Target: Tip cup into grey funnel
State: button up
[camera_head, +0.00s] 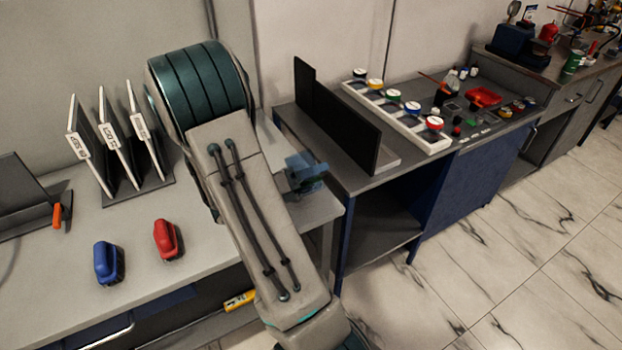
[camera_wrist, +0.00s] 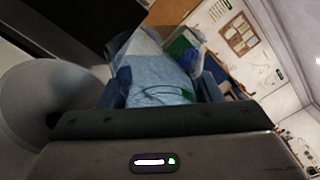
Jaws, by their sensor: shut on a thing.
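A pale blue, see-through cup (camera_wrist: 150,72) with a green line near its lower edge fills the middle of the wrist view. My gripper (camera_wrist: 162,92) is shut on it, with a blue finger on each side. A grey, cone-shaped thing, apparently the grey funnel (camera_wrist: 38,98), shows at the left of the wrist view, with a dark hollow near the cup. I cannot tell whether they touch. In the head view my arm covers the middle, and I cannot make out the cup or funnel. A small blue part (camera_head: 306,172) shows beside my arm, too unclear to name.
A blue stapler-like thing (camera_head: 108,263) and a red one (camera_head: 166,239) lie on the left bench (camera_head: 60,238). A rack of upright white plates (camera_head: 118,150) stands behind them. A black panel (camera_head: 335,122) and a white tray of coloured-lid jars (camera_head: 395,108) are on the right bench.

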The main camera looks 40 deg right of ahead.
aim_at(306, 160)
jog(key=m+b, duration=0.1)
jog(key=m, duration=0.1)
jog(key=m+b, duration=0.1)
jog(key=m, duration=0.1)
jog(key=shift+w+r, duration=0.2)
jog(key=shift+w, duration=0.2)
jog(key=m, duration=0.1)
jog(key=m+b, duration=0.1)
jog(key=w+m+b, duration=0.1)
jog(key=m, duration=0.1)
jog(key=shift+w+d+r, duration=0.1)
jog(key=shift+d+r, duration=0.15)
jog(key=shift+r, duration=0.1)
jog(key=shift+w+r+m+b, duration=0.25)
jog(key=shift+m+b, duration=0.35)
jog(key=shift+m, duration=0.1)
